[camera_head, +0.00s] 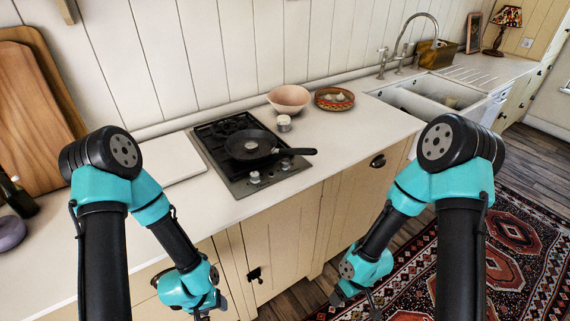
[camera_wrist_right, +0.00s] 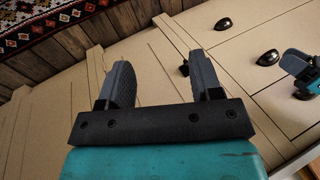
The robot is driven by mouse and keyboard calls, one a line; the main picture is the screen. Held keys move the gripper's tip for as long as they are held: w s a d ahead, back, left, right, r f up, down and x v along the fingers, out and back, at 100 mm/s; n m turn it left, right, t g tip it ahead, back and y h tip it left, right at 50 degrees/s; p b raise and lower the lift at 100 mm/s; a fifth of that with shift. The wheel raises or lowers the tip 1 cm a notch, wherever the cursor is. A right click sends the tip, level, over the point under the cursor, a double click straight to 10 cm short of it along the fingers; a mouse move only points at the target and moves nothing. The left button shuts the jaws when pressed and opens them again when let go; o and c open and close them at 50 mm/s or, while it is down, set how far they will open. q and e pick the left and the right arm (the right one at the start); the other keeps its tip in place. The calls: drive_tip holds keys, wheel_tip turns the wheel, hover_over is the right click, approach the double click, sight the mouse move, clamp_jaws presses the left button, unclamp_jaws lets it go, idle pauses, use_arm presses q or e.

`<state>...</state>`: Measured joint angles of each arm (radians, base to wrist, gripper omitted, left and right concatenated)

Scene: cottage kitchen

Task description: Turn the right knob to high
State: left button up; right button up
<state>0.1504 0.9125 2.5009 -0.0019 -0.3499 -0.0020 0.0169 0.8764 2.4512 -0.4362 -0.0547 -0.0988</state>
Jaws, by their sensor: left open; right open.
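The cooktop (camera_head: 240,150) is a black hob set in the pale counter in the head view. Two silver knobs sit on its front strip: the left knob (camera_head: 254,177) and the right knob (camera_head: 286,164). A black frying pan (camera_head: 250,145) stands on the hob, its handle pointing right past the right knob. My left gripper (camera_head: 207,312) hangs in front of the cabinets, below the counter, open and empty. My right gripper (camera_head: 357,300) hangs low in front of the cabinets, open and empty. In the right wrist view its open fingers (camera_wrist_right: 163,85) face the cabinet fronts.
A pink bowl (camera_head: 289,98), a patterned dish (camera_head: 334,99) and a small white cup (camera_head: 284,123) stand behind and right of the hob. A white board (camera_head: 165,160) lies left of it. A sink (camera_head: 425,100) is further right.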

sight(284, 163)
drive_tip(key=w+a+r+n+t+h, duration=0.35)
drive_tip(key=w+r+n, duration=0.35)
drive_tip(key=n, duration=0.3)
drive_tip(key=w+a+r+n+t+h, duration=0.2)
drive_tip(key=w+a+r+n+h, duration=0.35)
drive_tip(key=w+n, duration=0.35)
drive_tip(key=w+a+r+n+t+y, duration=0.1)
drive_tip(key=w+a+r+n+t, duration=0.1)
drive_tip(key=a+r+n+t, duration=0.2)
drive_tip(key=w+a+r+n+t+y, duration=0.1)
drive_tip(key=a+r+n+t, duration=0.3)
drive_tip(key=a+r, duration=0.4)
wheel_tip(284, 163, up, 5)
drive_tip(key=shift+w+a+r+n+t, duration=0.15)
drive_tip(key=shift+w+a+n+t, duration=0.15)
drive_tip(key=shift+w+t, duration=0.45)
drive_tip(key=x, duration=1.7)
drive_tip(key=shift+w+d+f, duration=0.1)
drive_tip(key=shift+d+f, duration=0.05)
drive_tip(key=shift+f, duration=0.1)
